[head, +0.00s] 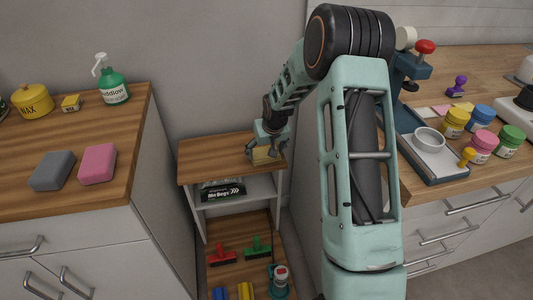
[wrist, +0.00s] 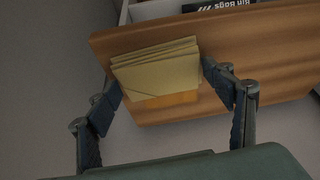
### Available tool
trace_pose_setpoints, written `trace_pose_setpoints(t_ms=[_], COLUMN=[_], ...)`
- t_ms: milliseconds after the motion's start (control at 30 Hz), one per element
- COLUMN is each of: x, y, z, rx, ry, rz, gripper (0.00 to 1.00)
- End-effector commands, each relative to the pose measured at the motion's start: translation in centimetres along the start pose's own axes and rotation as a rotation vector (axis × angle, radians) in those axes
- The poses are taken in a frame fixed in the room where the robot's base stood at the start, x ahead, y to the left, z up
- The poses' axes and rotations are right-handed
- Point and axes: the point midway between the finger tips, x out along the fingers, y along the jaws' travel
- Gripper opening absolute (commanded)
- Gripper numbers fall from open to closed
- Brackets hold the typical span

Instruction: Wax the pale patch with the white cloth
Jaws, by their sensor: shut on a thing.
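My gripper (head: 266,152) is over the small wooden-topped stand (head: 205,160) between the counters, shut on a folded cloth (wrist: 155,68). The cloth looks pale yellow rather than white, and it sits between the two fingers in the wrist view. A lighter orange patch (wrist: 172,99) of the wooden top shows just beside the cloth, partly hidden by it. I cannot tell whether the cloth touches the wood. A yellow tin marked WAX (head: 33,101) stands on the left counter.
The left counter also holds a green pump bottle (head: 113,85), a small yellow box (head: 71,103), a grey sponge (head: 52,170) and a pink sponge (head: 98,163). Bin bags (head: 222,190) and brushes lie below the stand's top. Paint jars and a tray crowd the right counter.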

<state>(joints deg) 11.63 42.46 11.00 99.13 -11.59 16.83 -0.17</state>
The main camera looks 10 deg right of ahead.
Motion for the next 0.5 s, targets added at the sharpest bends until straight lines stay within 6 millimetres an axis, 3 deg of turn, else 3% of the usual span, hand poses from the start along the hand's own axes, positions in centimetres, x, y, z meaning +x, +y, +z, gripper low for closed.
trace_pose_setpoints(t_ms=[500], x=[1.2], y=[0.3], z=[-2.9], rx=[-0.001], ry=[0.002], rz=[0.0], gripper=[0.55])
